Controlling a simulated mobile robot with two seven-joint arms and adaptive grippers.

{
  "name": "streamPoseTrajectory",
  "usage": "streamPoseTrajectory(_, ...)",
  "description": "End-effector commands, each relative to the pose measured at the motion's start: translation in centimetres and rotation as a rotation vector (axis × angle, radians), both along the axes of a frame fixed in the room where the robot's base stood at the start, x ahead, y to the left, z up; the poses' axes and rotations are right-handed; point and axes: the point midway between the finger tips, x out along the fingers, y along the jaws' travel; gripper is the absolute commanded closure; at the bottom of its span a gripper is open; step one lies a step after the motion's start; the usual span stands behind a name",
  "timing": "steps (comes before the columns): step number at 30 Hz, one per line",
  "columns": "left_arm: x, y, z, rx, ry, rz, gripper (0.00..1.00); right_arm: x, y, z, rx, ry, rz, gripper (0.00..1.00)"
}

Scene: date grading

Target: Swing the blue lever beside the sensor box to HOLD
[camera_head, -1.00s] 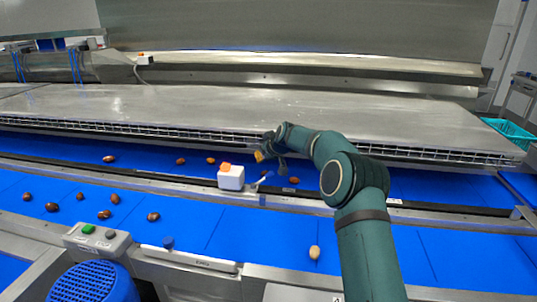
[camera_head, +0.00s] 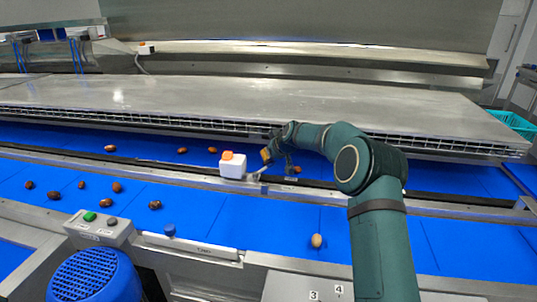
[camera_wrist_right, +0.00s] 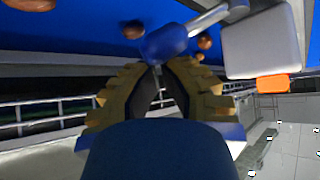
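The white sensor box (camera_head: 232,166) with an orange top stands on the rail between the two blue belts. It also shows at the upper right of the right wrist view (camera_wrist_right: 262,42). The lever's grey arm (camera_head: 255,175) sticks out to the right of the box. In the wrist view its blue knob (camera_wrist_right: 163,45) lies just beyond my right fingertips; whether they touch it I cannot tell. My right gripper (camera_wrist_right: 156,68) has its fingertips drawn together with nothing seen between them. In the head view it is right of the box (camera_head: 270,162). No HOLD mark is readable.
Brown dates (camera_head: 154,205) lie scattered on the blue belts, with a paler one (camera_head: 316,240) on the near belt. A steel cover (camera_head: 250,105) overhangs the far belt. A panel with a green button (camera_head: 90,216) and a separate blue knob (camera_head: 169,230) are at the front.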

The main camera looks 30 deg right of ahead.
Motion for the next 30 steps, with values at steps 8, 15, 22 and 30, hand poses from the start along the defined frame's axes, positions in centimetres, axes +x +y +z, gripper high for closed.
streamPoseTrajectory(8, 0.0, 0.0, 0.0, 0.000, 0.000, 0.000, 1.00, 0.0, 0.0, 0.0, -0.001, 0.000, -0.002, 1.00)
streamPoseTrajectory(15, -0.1, 0.0, 0.4, 0.000, 0.002, -0.001, 1.00, -0.2, 0.0, 0.1, -0.002, 0.001, -0.044, 1.00)
streamPoseTrajectory(22, -0.1, 0.0, 0.6, 0.000, 0.003, 0.000, 1.00, -0.4, -0.1, 0.0, -0.001, 0.001, -0.075, 1.00)
streamPoseTrajectory(30, -0.2, 0.0, 1.0, -0.001, 0.005, -0.001, 1.00, -0.6, -0.2, 0.1, -0.001, 0.001, -0.120, 1.00)
